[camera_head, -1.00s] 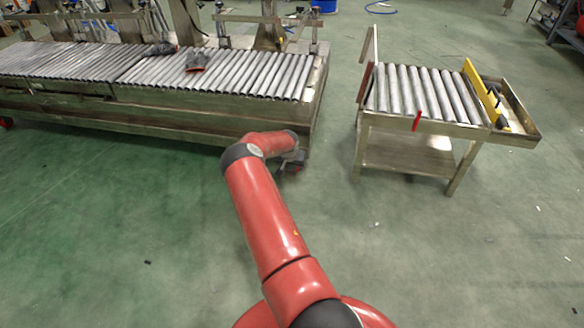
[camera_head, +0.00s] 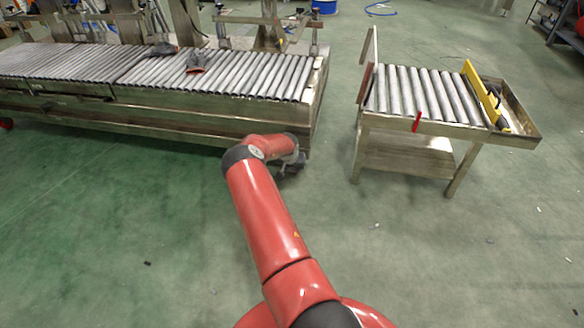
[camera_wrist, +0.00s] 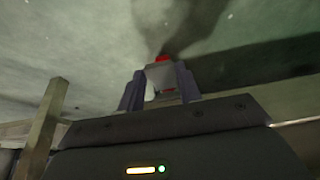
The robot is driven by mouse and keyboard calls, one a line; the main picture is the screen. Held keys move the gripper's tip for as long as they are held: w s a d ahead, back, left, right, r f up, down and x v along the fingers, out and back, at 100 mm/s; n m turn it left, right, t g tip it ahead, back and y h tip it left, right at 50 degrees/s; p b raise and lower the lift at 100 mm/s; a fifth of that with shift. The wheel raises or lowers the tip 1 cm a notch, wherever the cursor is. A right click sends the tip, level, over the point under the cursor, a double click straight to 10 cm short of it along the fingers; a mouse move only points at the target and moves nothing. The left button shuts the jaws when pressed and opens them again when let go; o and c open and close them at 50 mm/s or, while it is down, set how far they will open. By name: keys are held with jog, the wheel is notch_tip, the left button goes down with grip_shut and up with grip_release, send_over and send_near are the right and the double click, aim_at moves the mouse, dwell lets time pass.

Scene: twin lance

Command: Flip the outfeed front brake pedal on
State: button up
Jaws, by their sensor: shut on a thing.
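In the wrist view, a pale grey piece with a red tip, which I take to be the brake pedal (camera_wrist: 162,60), sits between the two dark fingers of my gripper (camera_wrist: 161,83). The fingers are shut on it. In the head view my gripper (camera_head: 292,167) is low, by the near right corner of the long roller conveyor (camera_head: 225,110). The pedal is hidden there behind my wrist, and its exact tilt cannot be told.
A roller cart (camera_head: 405,124) with a yellow bar (camera_head: 482,90) and a red lever (camera_head: 417,122) stands to the right, with a floor gap between it and the conveyor. Another red part (camera_head: 7,123) shows at the conveyor's far left foot.

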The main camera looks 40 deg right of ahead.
jog(key=shift+f+h, duration=0.15)
jog(key=shift+h, duration=0.15)
jog(key=shift+s+a+f+t+h+b, duration=0.1)
jog(key=shift+s+f+t+h+b, duration=0.05)
jog(key=shift+f+t+h, duration=0.3)
jog(key=shift+s+f+t+h+b, duration=0.1)
jog(key=shift+f+t+h+b, duration=0.1)
jog(key=shift+t+h, duration=0.35)
jog(key=shift+a+f+t+h, duration=0.15)
jog(key=shift+f+t+h, duration=0.6)
jog(key=shift+t+h, duration=0.05)
jog(key=shift+w+f+h, duration=0.1)
jog(key=shift+h, duration=0.2)
jog(key=o, duration=1)
jog(key=shift+p+v, duration=0.8)
jog(key=shift+v, duration=3.05)
jog(key=shift+f, duration=0.1)
